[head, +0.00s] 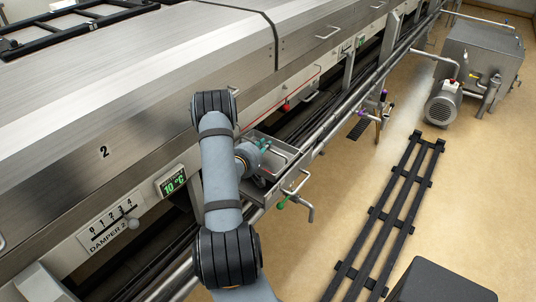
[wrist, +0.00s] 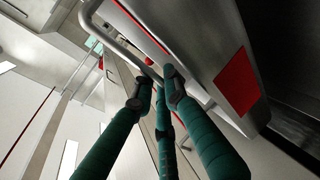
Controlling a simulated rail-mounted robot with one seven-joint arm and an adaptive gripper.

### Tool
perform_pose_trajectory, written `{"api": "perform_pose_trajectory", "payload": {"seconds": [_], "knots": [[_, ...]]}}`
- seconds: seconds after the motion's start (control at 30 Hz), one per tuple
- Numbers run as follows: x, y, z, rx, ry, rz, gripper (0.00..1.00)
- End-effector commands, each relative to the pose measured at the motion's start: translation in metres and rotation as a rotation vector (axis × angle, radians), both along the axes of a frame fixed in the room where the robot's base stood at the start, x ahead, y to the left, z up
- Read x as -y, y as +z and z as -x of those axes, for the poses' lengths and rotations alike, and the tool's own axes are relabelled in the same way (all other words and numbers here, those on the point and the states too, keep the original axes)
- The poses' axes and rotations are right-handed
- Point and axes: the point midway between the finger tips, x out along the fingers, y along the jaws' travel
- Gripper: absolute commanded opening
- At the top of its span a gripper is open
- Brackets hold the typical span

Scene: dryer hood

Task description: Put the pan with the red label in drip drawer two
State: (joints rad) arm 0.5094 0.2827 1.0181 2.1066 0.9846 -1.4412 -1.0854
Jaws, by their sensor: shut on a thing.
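The pan with the red label (wrist: 237,83) is a metal piece that fills the upper right of the wrist view, close to my gripper. A bent grey bar handle (wrist: 112,40) runs along it. My gripper (wrist: 158,88) has green fingers, shut on this handle. In the head view my gripper (head: 263,144) is at an open metal tray-like part (head: 260,187) beside the hood's lower edge. My arm and gripper hide part of it, and I cannot tell whether the pan is inside it or above it. No label reading drip drawer two is legible.
The hood panel marked 2 (head: 105,180) is at left, above a green display (head: 172,183) and the damper 2 scale (head: 108,226). A pipe rail (head: 340,107) runs along the hood. A valve handle (head: 298,205) sticks out. Black floor rails (head: 387,215) lie at right.

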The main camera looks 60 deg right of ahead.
Motion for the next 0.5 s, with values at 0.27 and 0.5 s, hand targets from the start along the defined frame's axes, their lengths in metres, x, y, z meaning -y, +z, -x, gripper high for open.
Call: {"api": "perform_pose_trajectory", "payload": {"seconds": [0.27, 0.5], "knots": [[-0.001, -0.029, -0.003, 0.001, 0.007, 0.003, 0.0], [-0.002, -0.05, -0.004, 0.004, 0.009, 0.006, 0.0]]}}
